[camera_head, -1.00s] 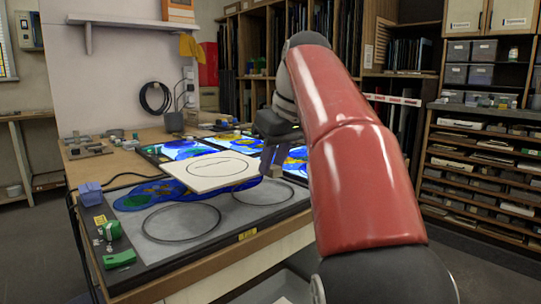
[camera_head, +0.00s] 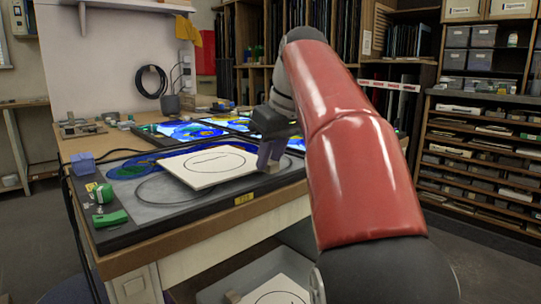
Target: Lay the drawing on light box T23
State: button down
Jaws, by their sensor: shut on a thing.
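The drawing (camera_head: 200,172), a pale sheet or panel with a black oval and a short line, is over the near light box (camera_head: 150,213). The arm hides part of the bench on the right.
Lit boxes with blue and yellow glass (camera_head: 190,130) lie behind. A blue block (camera_head: 83,164), a green-topped jar (camera_head: 103,193) and a green piece (camera_head: 109,219) sit on the near box's left edge. Below the bench, a grey tray (camera_head: 243,284) holds another oval drawing (camera_head: 278,292).

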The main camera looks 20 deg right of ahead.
jog(key=shift+f+b, duration=0.4)
jog(key=shift+f, duration=0.15)
jog(key=c, duration=1.1)
grip_release()
jog(key=shift+c, duration=0.2)
jog(key=shift+r, duration=0.15)
